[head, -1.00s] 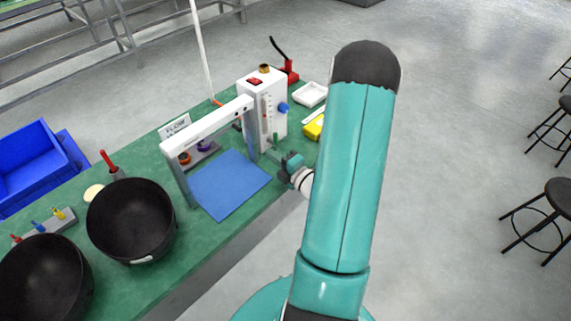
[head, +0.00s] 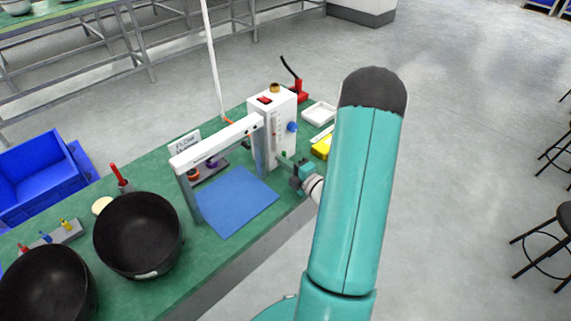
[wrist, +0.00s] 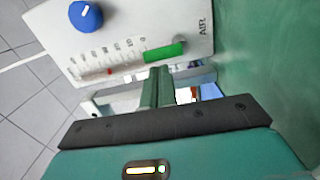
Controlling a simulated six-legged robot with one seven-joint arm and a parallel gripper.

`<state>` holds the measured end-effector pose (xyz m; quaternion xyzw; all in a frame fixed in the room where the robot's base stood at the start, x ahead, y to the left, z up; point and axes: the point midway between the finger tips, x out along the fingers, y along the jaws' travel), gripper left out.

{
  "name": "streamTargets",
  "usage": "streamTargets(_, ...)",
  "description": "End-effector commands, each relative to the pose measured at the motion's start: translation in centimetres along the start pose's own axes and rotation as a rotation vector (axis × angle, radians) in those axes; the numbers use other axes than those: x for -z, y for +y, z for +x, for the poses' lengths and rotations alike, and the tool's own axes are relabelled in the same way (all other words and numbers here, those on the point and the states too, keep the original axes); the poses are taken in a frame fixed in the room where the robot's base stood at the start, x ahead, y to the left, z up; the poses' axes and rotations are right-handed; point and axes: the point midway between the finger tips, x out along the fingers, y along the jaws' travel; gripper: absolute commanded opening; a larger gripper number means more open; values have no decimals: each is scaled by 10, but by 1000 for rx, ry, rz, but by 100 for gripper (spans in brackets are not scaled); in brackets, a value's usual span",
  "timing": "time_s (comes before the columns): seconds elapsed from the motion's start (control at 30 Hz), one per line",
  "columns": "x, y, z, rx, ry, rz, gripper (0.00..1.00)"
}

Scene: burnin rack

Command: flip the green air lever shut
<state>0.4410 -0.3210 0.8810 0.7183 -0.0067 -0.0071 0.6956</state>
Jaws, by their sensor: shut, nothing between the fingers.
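The white box (head: 271,130) with a red switch and blue knob stands at the back of the green bench. In the wrist view the box's panel (wrist: 125,35) shows the blue knob, a gauge scale and the printed word AIR. The green air lever (wrist: 165,52) sits on this panel beside AIR, pointing left along the scale. I cannot make out the lever clearly in the head view. My gripper (wrist: 159,78) is shut and empty, its fingertips close to the lever; contact cannot be told. The gripper also shows in the head view (head: 284,158), beside the box's lower front.
A white-and-grey frame (head: 215,145) stands over a blue mat (head: 232,201) left of the box. A yellow item (head: 321,147) and a white tray (head: 319,113) lie right of it. Black pots (head: 138,235) fill the near left bench. Open floor lies to the right.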

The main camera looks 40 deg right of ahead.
Motion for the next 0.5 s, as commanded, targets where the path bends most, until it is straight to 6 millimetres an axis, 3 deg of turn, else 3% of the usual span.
streamTargets(0.5, -3, 2, 0, 4, -2, 75, 0)
